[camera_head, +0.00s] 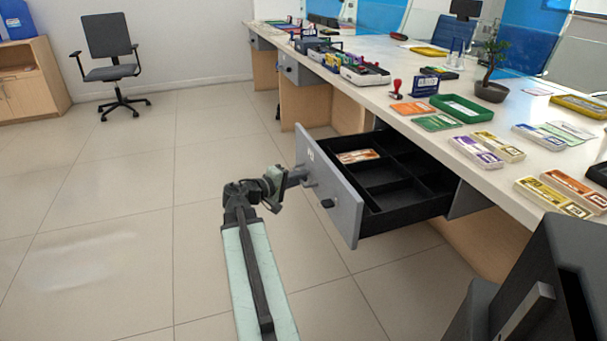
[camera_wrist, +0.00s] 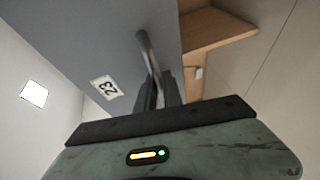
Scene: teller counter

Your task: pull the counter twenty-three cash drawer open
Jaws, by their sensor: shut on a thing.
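The counter twenty-three cash drawer (camera_head: 345,215) stands well out from under the counter, its grey front facing my arm. Its black divided tray (camera_head: 390,180) shows, with a bundle of notes (camera_head: 357,156) in a far-left compartment. In the wrist view the grey drawer front (camera_wrist: 85,35) carries a white label reading 23 (camera_wrist: 105,88). My gripper (camera_head: 298,177) is at the drawer front, shut on its bar handle (camera_wrist: 147,48). The fingers (camera_wrist: 160,92) close around the near end of the bar in the wrist view.
The white counter top (camera_head: 420,90) holds note stacks (camera_head: 473,151), a green tray (camera_head: 461,108), a red stamp (camera_head: 396,87) and a potted plant (camera_head: 491,88). The tiled floor (camera_head: 130,220) left of the drawer is clear. An office chair (camera_head: 108,65) stands far back.

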